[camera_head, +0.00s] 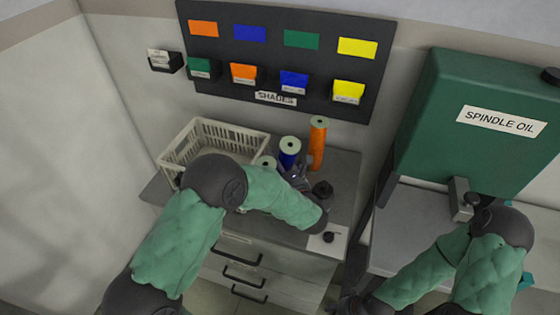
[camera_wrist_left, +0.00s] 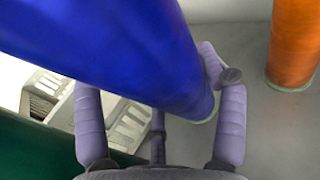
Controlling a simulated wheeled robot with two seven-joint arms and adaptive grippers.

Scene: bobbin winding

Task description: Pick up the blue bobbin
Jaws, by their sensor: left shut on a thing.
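The blue bobbin (camera_head: 289,155) stands on the grey cabinet top, between the basket and the orange bobbin. In the left wrist view the blue bobbin (camera_wrist_left: 125,50) crosses the picture at a slant, its lower end close to the grey surface. My left gripper (camera_head: 297,176) is at the bobbin's near side, partly hidden by my arm. In the wrist view its purple-grey fingers (camera_wrist_left: 160,120) are around the bobbin and shut on it. My right gripper (camera_head: 352,305) shows only in part at the bottom edge, and its jaw state is unclear.
An orange bobbin (camera_head: 318,145) stands just right of the blue one. Another bobbin top (camera_head: 265,162) shows to the left, mostly behind my arm. A cream basket (camera_head: 215,137) stands at the left. A green spindle oil tank (camera_head: 470,120) is at the right.

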